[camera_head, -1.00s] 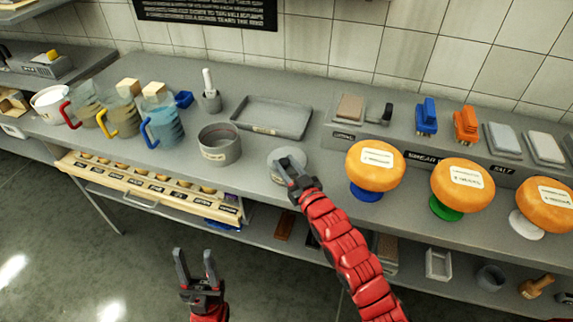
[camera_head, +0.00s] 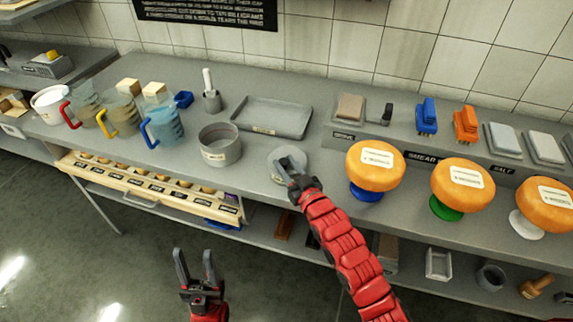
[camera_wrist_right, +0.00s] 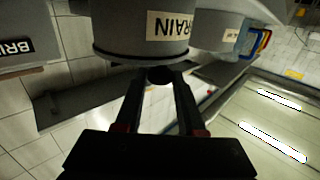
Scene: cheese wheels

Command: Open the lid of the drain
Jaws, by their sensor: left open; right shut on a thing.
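The drain (camera_head: 277,178) is a round light grey vessel on the counter, right of the grey pot. My right gripper (camera_head: 289,163) is over its top in the head view. In the right wrist view the drain (camera_wrist_right: 120,25) is a grey cylinder with a partly visible label reading "RAIN" and a dark rim. A small dark knob (camera_wrist_right: 160,75) sits at that rim, between my right fingertips, which are shut on it. Whether there is a gap between lid and drain cannot be told. My left gripper (camera_head: 194,252) is open and empty, low in front of the counter.
The grey pot (camera_head: 220,150) stands left of the drain, with a grey tray (camera_head: 272,118) behind. An orange cheese wheel (camera_head: 375,175) on a blue stand is close on the right, with two more beyond. Several jugs stand at left. A wooden drawer (camera_head: 150,190) juts out below.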

